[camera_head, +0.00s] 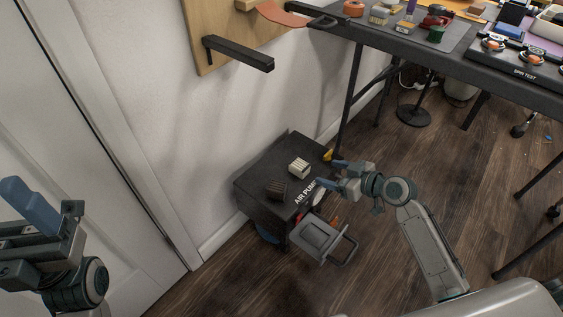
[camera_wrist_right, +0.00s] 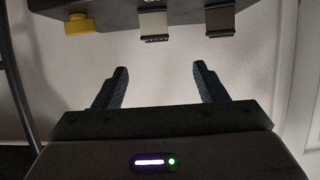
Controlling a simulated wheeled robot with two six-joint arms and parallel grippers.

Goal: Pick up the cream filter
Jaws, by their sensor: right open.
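The cream filter (camera_head: 299,167) is a small ribbed block on top of the black air pump box (camera_head: 254,178). A dark brown ribbed filter (camera_head: 276,190) sits on the same top, nearer the camera. My right gripper (camera_head: 332,174) is open and empty, just right of the box with its fingers toward the cream filter, apart from it. In the right wrist view the cream filter (camera_wrist_right: 154,25) shows above and between the open fingers (camera_wrist_right: 160,86), beyond their tips. The brown filter (camera_wrist_right: 220,20) is to its right. My left gripper (camera_head: 38,215) is at the left edge, far from the box.
A yellow part (camera_head: 328,155) sits at the box's far right edge. A grey lid-like piece with a handle (camera_head: 320,240) hangs at the box's front. The wall and wooden panel (camera_head: 235,40) are behind; the black table (camera_head: 470,68) is at upper right.

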